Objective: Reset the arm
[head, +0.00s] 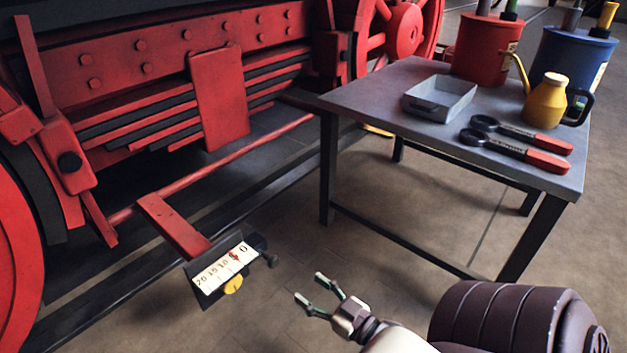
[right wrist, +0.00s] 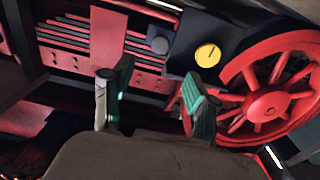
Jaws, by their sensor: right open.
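A gauge plate (head: 222,268) with a white scale marked 20, 15, 10 and 0 stands low beside the red engine frame. A small red pointer (head: 234,256) sits near the 0 end. A yellow disc (head: 233,285) is below the scale; a yellow disc also shows in the right wrist view (right wrist: 207,54). A dark round knob (head: 271,260) sticks out at the plate's right side. A flat red arm (head: 175,226) reaches down toward the plate. My left gripper is out of view.
A grey metal table (head: 365,97) stands at the right with an open tray (head: 438,98), a yellow jug (head: 546,101) and two red-handled tools (head: 530,141). Red (head: 485,48) and blue (head: 570,60) containers stand behind it.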

